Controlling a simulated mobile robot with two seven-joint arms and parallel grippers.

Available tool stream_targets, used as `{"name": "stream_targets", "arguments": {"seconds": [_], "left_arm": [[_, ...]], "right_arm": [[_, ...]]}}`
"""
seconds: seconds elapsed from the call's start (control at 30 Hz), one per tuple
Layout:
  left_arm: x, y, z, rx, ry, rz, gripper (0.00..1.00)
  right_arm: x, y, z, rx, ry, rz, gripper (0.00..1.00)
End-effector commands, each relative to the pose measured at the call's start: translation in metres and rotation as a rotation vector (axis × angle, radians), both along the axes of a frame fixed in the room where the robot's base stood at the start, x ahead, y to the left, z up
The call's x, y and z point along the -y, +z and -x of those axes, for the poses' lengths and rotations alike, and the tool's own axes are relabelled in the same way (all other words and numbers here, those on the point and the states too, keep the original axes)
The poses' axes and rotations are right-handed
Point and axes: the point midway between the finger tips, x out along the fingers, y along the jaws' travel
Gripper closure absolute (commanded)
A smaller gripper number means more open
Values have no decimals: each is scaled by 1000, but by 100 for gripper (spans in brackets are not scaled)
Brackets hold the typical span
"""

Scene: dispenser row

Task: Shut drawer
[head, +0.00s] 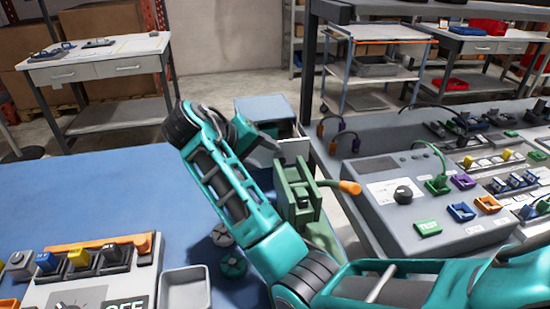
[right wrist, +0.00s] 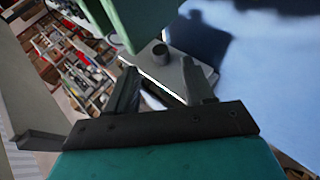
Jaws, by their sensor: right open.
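A small grey drawer cabinet (head: 264,106) stands at the far edge of the blue table in the head view. Its drawer (head: 291,150) appears pulled out on the near right side. My right gripper (head: 268,130) is just in front of the cabinet, partly hidden by my wrist. In the right wrist view my right gripper (right wrist: 161,68) is open, with its fingers apart. A grey panel with a short round knob (right wrist: 160,53) lies just beyond the fingertips, probably the drawer front. I cannot tell whether they touch. My left gripper is not in view.
A green dispenser (head: 300,192) with an orange nozzle stands close beside my right arm; a green part (right wrist: 127,20) also shows above the fingers in the wrist view. A grey control box (head: 395,200) is at right. The blue table (head: 90,190) is clear at left.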

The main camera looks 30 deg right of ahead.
Motion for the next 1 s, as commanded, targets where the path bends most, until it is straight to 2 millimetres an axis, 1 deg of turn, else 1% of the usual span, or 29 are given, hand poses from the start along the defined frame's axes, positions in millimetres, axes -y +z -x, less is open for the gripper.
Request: {"name": "stream_targets", "arguments": {"seconds": [0.03,0.17,0.2,0.23,0.43,0.77,1.0], "left_arm": [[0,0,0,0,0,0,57],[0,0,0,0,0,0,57],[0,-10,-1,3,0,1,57],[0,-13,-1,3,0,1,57],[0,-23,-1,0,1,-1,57],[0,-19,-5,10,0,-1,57],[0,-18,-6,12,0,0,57]], "right_arm": [[10,-9,-1,-5,-4,2,47],[27,-24,-7,-2,-3,1,47],[30,-31,-9,1,-2,-1,47],[32,-33,-9,0,-1,0,47],[41,-39,-12,1,-1,0,47],[42,-38,-13,0,0,0,47],[42,-38,-13,0,0,-1,70]]}}
